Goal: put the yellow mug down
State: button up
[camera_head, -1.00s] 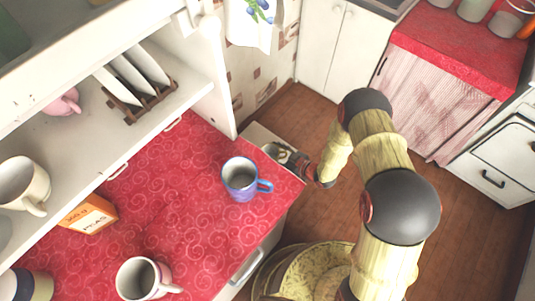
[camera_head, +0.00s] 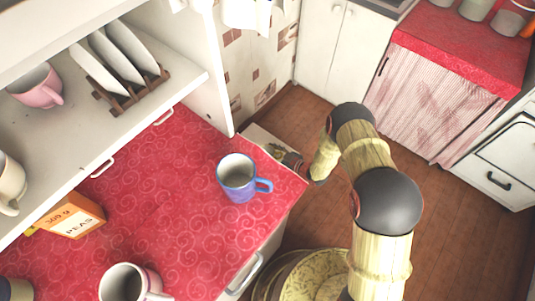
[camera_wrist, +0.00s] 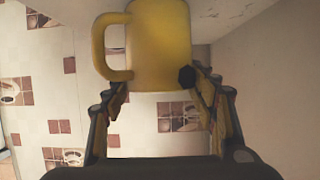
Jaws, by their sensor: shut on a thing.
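The yellow mug (camera_wrist: 160,45) is at the top of the wrist view, with its handle to the left. My gripper (camera_wrist: 157,84) is shut on it, one finger on each side. The mug's top is cut off by the frame edge. The yellow mug cannot be made out there.
A white mug (camera_head: 125,284) and a peas box (camera_head: 72,217) are further left. A shelf (camera_head: 150,105) holds a plate rack and a pink mug (camera_head: 37,88). The counter's middle is clear.

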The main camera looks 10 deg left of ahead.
jog(key=shift+f, duration=0.1)
jog(key=o, duration=1.4)
jog(key=shift+d, duration=0.1)
jog(key=shift+p+v, duration=2.1)
jog(key=shift+v, duration=3.9)
